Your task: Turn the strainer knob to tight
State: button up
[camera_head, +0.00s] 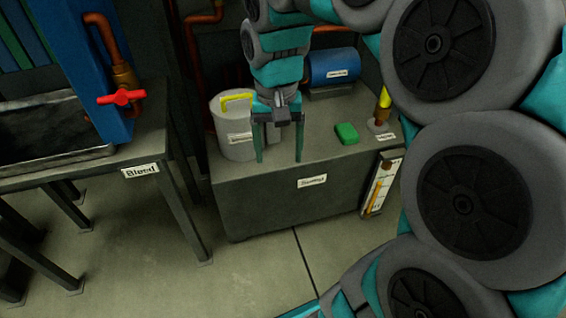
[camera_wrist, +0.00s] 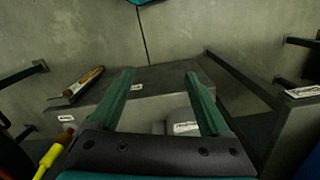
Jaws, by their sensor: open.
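A pale grey drum (camera_head: 233,138) stands at the left end of the low grey bench, with a yellow bar handle (camera_head: 237,97) on top. Its front label is too small to read, so I cannot confirm that it is the strainer or that the bar is its knob. My gripper (camera_head: 281,158) is open and empty, pointing down, to the right of the drum and apart from the yellow bar. The yellow bar is not visible there.
A green block (camera_head: 346,133), a yellow-orange upright handle (camera_head: 384,98) and a blue cylinder (camera_head: 333,66) stand on the bench (camera_head: 290,200). A red valve handle (camera_head: 121,97) is at the left, above a table labelled "Bleed" (camera_head: 140,169). The floor in front is clear.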

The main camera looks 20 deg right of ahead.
jog(key=shift+s+a+f, duration=0.15)
jog(key=shift+s+a, duration=0.1)
jog(key=shift+s, duration=0.6)
jog(key=s+a+f+n, duration=0.1)
jog(key=s+f+n, duration=0.1)
jog(key=s, duration=0.6)
jog(key=s+a+f+n+g, duration=0.1)
jog(key=s+a+f+n, duration=0.1)
jog(key=s+f, duration=0.3)
jog(key=s, duration=0.4)
jog(key=shift+s+n, duration=0.3)
jog(key=shift+n, duration=0.1)
jog(key=shift+a+f, duration=0.1)
